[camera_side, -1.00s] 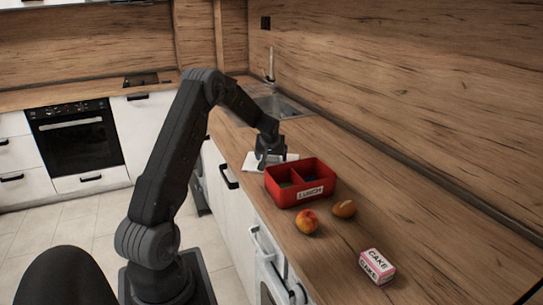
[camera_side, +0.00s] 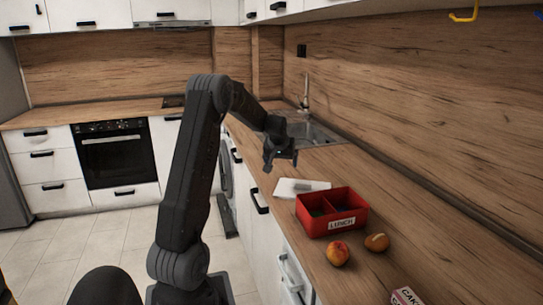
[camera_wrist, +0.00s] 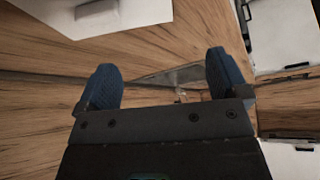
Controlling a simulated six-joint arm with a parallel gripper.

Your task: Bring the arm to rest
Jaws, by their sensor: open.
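My gripper (camera_side: 281,160) is in the air above the counter, between the sink and the white board, and holds nothing. In the wrist view its two blue fingertips (camera_wrist: 164,82) are wide apart with nothing between them. The arm is raised and bent, with the gripper clear of all objects.
A red lunch box (camera_side: 331,213) with two compartments stands on the counter (camera_side: 400,210). A white board (camera_side: 300,187) lies behind it. A peach (camera_side: 338,253), a brown roll-like item (camera_side: 377,242) and a cake box (camera_side: 406,296) are in front. The sink (camera_side: 300,133) is farther back.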

